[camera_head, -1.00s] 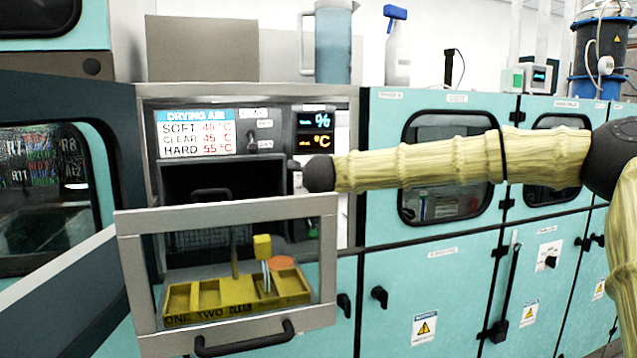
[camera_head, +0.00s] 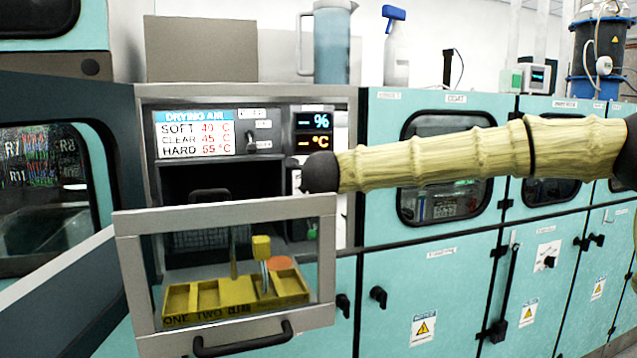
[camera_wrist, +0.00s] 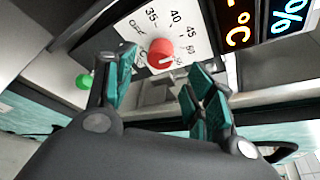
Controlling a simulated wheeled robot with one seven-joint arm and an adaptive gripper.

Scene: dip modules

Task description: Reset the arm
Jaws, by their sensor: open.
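My arm (camera_head: 440,165) reaches in from the right in the head view. Its dark end (camera_head: 321,172) is in front of the right side of the drying cabinet. My gripper (camera_wrist: 163,92) shows in the wrist view with its two teal-padded fingers apart and nothing between them. A red knob (camera_wrist: 161,53) on a white dial plate marked OFF, 35, 40, 45 lies beyond the fingers, and the gripper appears apart from it. A green button (camera_wrist: 84,82) is left of the knob. The gripper's fingers cannot be made out in the head view.
A clear-fronted drawer or door (camera_head: 128,258) stands out from the cabinet, below my arm's end, with a black handle (camera_head: 243,340). A yellow compartment tray (camera_head: 205,313) is seen through it. Teal cabinets (camera_head: 425,265) line the right. A jug (camera_head: 331,45) and spray bottle (camera_head: 396,55) stand on top.

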